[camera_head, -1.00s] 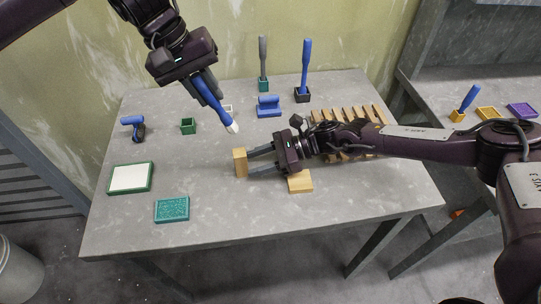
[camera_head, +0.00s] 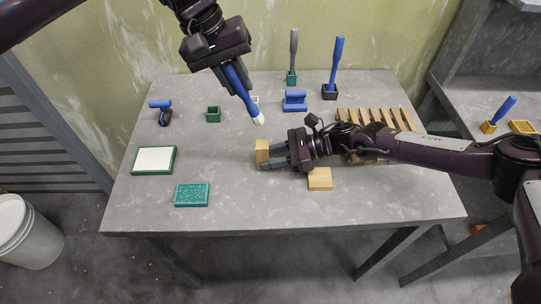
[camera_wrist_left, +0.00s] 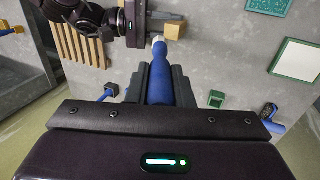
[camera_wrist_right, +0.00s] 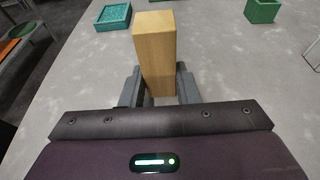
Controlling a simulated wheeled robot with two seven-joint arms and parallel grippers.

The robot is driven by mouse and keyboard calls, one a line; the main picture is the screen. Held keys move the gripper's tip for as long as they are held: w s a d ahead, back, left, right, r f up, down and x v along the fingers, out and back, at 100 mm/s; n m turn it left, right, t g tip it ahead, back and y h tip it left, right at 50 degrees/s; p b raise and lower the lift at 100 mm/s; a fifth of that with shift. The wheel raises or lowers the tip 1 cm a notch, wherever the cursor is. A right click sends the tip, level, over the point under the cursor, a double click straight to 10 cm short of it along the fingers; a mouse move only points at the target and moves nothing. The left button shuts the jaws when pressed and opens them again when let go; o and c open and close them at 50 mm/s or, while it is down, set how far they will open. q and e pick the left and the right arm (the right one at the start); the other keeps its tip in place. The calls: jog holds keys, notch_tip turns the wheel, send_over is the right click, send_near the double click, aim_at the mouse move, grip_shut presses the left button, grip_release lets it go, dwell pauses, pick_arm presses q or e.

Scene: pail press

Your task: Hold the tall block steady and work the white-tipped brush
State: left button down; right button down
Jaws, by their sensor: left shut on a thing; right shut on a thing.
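The tall tan block (camera_head: 262,150) is upright near the middle of the grey table. My right gripper (camera_head: 277,158) is shut on it from the right; the right wrist view shows the block (camera_wrist_right: 155,48) between the fingers. I cannot tell whether its base touches the table. My left gripper (camera_head: 236,82) is shut on the blue handle of the white-tipped brush (camera_head: 247,101). The brush slants down to the right, its white tip (camera_head: 258,119) just behind the block in the head view and apart from it. The brush (camera_wrist_left: 160,80) also shows in the left wrist view.
A flat tan block (camera_head: 320,180) lies right of the tall one, before a slatted wooden rack (camera_head: 402,117). A white pad in a green frame (camera_head: 153,160), a teal pad (camera_head: 191,195) and a green cup (camera_head: 213,114) are left. Upright brushes (camera_head: 335,65) stand behind. The front middle is clear.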

jog(key=shift+n+g, duration=0.5)
jog(key=shift+w, duration=0.1)
jog(key=shift+f, duration=0.1)
dwell(0.8)
jog(key=c, duration=1.1)
grip_release()
grip_shut()
